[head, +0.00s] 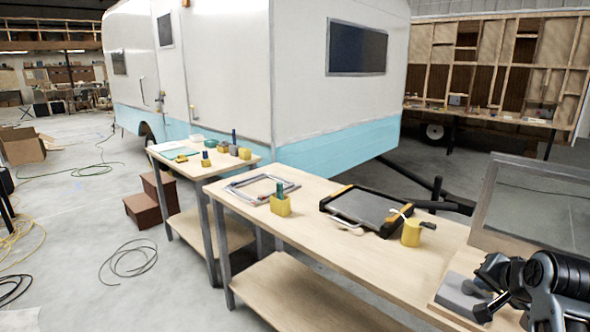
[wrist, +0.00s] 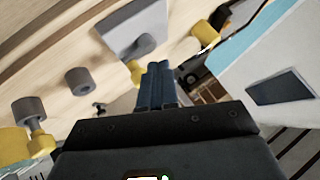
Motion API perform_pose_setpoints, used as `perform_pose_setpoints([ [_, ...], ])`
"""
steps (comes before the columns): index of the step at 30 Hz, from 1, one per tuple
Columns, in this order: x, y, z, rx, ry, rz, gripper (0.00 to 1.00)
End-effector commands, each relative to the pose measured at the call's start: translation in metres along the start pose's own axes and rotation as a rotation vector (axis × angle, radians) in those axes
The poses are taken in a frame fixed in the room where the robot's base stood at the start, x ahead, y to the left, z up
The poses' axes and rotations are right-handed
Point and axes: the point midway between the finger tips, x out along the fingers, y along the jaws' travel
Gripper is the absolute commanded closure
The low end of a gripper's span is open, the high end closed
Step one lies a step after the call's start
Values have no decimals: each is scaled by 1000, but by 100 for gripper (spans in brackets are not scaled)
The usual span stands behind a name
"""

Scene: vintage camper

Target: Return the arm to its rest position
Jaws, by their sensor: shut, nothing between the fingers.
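My gripper (wrist: 158,68) shows in the wrist view with its two dark blue-grey fingers pressed together and nothing between them. It is pointed out over a wooden surface, apart from the things around it as far as I can tell. In the head view my arm is folded at the lower right corner, beside the near end of the long workbench (head: 330,232). I cannot clearly make out the fingers there.
The bench holds a yellow cup (head: 411,233), a black-edged griddle-like tray (head: 362,208), a yellow holder (head: 281,205) and a metal frame (head: 262,189). A grey-framed panel (head: 535,205) stands close to my arm. The camper (head: 225,75) is behind; the floor at left has loose cables.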

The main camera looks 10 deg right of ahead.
Motion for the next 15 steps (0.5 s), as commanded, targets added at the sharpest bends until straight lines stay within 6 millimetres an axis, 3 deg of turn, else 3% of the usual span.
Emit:
perform_pose_setpoints([
  [10, -2, 36, 52, -132, 57, -1, 100],
  [15, -14, 65, 98, -252, 100, -18, 100],
])
